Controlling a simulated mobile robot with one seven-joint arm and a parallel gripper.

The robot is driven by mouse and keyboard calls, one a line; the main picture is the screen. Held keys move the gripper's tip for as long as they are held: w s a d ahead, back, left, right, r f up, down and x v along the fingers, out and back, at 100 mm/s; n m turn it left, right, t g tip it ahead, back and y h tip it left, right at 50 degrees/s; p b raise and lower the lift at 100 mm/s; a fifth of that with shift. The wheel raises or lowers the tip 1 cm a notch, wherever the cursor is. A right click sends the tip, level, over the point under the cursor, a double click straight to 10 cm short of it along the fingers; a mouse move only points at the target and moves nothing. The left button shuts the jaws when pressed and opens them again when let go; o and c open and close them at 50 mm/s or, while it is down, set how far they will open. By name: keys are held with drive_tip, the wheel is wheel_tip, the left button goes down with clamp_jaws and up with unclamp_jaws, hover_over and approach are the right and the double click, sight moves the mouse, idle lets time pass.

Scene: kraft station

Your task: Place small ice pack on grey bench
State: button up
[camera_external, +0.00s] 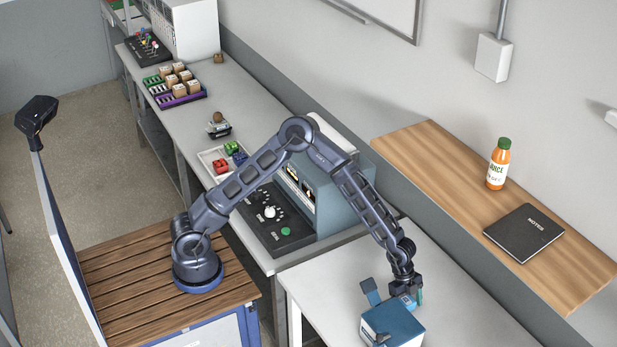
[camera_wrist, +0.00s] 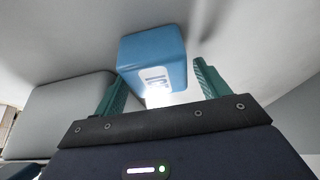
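A blue ice pack (camera_wrist: 152,55) with a white label reading roughly "ICE" shows in the wrist view, ahead of and between my green fingers. Clear space shows between it and the right finger; whether the left finger touches it I cannot tell. My gripper (camera_wrist: 160,88) is open. In the external view my gripper (camera_external: 408,295) points down at the right edge of a blue box (camera_external: 388,325) with a raised flap. The box stands on the light grey bench (camera_external: 470,295). The gripper partly hides what lies beneath it, so the pack is hard to make out there.
A wooden shelf (camera_external: 425,160) behind the bench holds an orange juice bottle (camera_external: 497,165) and a black notebook (camera_external: 524,232). A blue-grey machine (camera_external: 340,190) stands left of the bench. The bench right of the box is clear.

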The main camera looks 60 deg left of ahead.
drive_tip(key=shift+r, duration=0.15)
drive_tip(key=v, duration=1.2)
drive_tip(key=s+a+r+n+t+y, duration=0.1)
drive_tip(key=s+a+r+n+y, duration=0.3)
drive_tip(key=a, duration=0.7)
drive_tip(key=s+a+r+n+t+h, duration=0.1)
drive_tip(key=s+a+r+n, duration=0.1)
drive_tip(key=a+r, duration=0.65)
drive_tip(key=s+a+r+n+t+y, duration=0.1)
drive_tip(key=s+a+r+n+y, duration=0.15)
drive_tip(key=a, duration=1.15)
drive_tip(key=s+a+r+n+t, duration=0.1)
drive_tip(key=s+a+n, duration=0.8)
drive_tip(key=s+a, duration=1)
drive_tip(key=shift+s+r+t+h, duration=0.3)
drive_tip(key=shift+s+r+h, duration=0.15)
drive_tip(key=shift+s+r, duration=0.5)
drive_tip(key=shift+o, duration=0.5)
drive_tip(key=shift+s+a+f+n, duration=0.2)
drive_tip(key=shift+s+n, duration=0.05)
drive_tip(key=shift+s, duration=0.1)
drive_tip(key=shift+w, duration=0.1)
